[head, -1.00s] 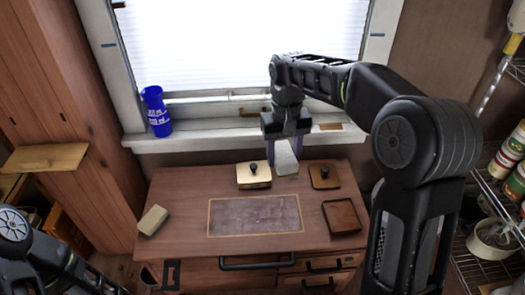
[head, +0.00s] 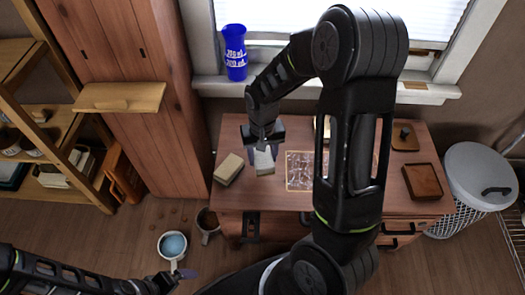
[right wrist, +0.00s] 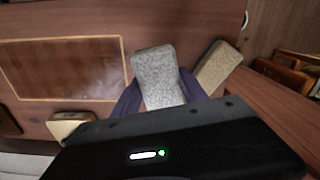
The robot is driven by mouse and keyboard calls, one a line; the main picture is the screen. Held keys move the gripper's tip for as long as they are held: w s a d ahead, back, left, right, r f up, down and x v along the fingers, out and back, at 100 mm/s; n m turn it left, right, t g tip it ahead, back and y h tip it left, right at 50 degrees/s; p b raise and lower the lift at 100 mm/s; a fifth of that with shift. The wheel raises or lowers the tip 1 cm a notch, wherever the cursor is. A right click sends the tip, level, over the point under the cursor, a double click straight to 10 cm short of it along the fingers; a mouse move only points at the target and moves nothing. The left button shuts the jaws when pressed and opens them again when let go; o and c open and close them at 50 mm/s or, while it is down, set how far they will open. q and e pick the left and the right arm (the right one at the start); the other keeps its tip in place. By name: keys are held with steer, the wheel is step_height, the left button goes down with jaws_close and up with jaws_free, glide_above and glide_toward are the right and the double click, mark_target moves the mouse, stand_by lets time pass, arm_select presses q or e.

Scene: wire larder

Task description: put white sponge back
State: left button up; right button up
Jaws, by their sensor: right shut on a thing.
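My right gripper (head: 264,148) is shut on the white sponge (head: 264,163), a pale grey-white block. It is over the left part of the wooden worktop, and I cannot tell whether the sponge touches the top. In the right wrist view the white sponge (right wrist: 158,75) sits between the purple fingers. A tan sponge (head: 228,169) lies just left of it, on the worktop's left end; it also shows in the right wrist view (right wrist: 218,67). My left gripper (head: 184,275) is low at the lower left, over the floor, its jaws unclear.
A framed dark panel (head: 299,172) is inlaid in the worktop, partly behind my right arm. A knobbed square lid (head: 405,138) and a brown tray (head: 422,182) are on the right. A blue cup (head: 235,52) stands on the sill.

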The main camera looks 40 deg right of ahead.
steer(key=shift+s, duration=0.1)
step_height(320, 180, down, 6)
steer(key=b, duration=0.5)
steer(key=shift+r, duration=0.15)
stand_by(0.6)
steer(key=shift+f+b, duration=0.35)
steer(key=shift+f, duration=0.35)
steer(key=o, duration=1.3)
steer(key=shift+r, duration=0.1)
